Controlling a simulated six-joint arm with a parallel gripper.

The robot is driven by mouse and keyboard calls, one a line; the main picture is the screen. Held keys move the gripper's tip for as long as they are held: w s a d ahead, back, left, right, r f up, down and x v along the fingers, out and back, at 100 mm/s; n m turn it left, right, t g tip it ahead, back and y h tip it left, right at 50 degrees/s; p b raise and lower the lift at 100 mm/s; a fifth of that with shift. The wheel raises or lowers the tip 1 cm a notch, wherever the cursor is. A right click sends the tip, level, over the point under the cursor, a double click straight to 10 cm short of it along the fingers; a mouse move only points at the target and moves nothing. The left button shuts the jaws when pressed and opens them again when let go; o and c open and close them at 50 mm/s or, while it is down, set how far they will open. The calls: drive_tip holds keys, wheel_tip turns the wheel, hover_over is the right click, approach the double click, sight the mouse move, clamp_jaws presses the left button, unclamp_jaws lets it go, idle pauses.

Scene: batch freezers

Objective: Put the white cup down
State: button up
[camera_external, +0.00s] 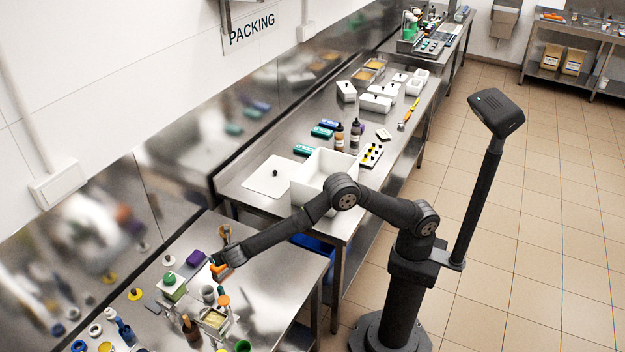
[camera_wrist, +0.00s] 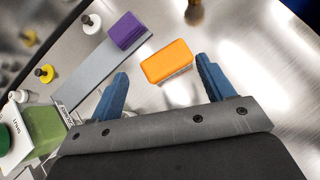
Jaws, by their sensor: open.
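My gripper (camera_wrist: 162,70) is open in the wrist view, with its two blue fingers apart and nothing held between them. An orange block (camera_wrist: 167,62) lies on the steel table just beyond the fingertips. In the external view my gripper (camera_external: 219,265) is low over the near steel table, beside the purple block (camera_external: 195,257). I cannot make out a white cup for certain in either view. A small grey cup-like thing (camera_external: 208,293) stands on the near table.
A green-and-white box (camera_wrist: 40,135) is close to the left finger. A grey strip (camera_wrist: 92,78) lies under the purple block (camera_wrist: 126,30). Several small knobbed pieces and bottles crowd the near table's left side. Its right part (camera_external: 285,275) is clear. A white bin (camera_external: 312,178) stands behind.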

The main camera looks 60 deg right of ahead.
drive_tip(key=s+a+f+n+t+y, duration=0.1)
drive_tip(key=s+a+n+t+y, duration=0.1)
drive_tip(key=s+n+y, duration=0.45)
drive_tip(key=s+a+n+t+y, duration=0.2)
drive_tip(key=s+a+n+y, duration=0.15)
drive_tip(key=s, duration=0.55)
approach(212, 289)
drive_tip(key=shift+h, duration=0.3)
drive_tip(key=w+a, duration=0.1)
drive_tip(key=w+a+r, duration=0.1)
drive_tip(key=a, duration=0.1)
drive_tip(key=shift+w+a+r, duration=0.1)
drive_tip(key=shift+w+a, duration=0.15)
drive_tip(key=shift+w, duration=0.1)
drive_tip(key=shift+f+x, duration=0.1)
drive_tip(key=shift+x, duration=1.25)
drive_tip(key=shift+f+x, duration=0.15)
drive_tip(key=shift+x, duration=1.15)
drive_tip(key=shift+d, duration=0.1)
drive_tip(key=c, duration=1.1)
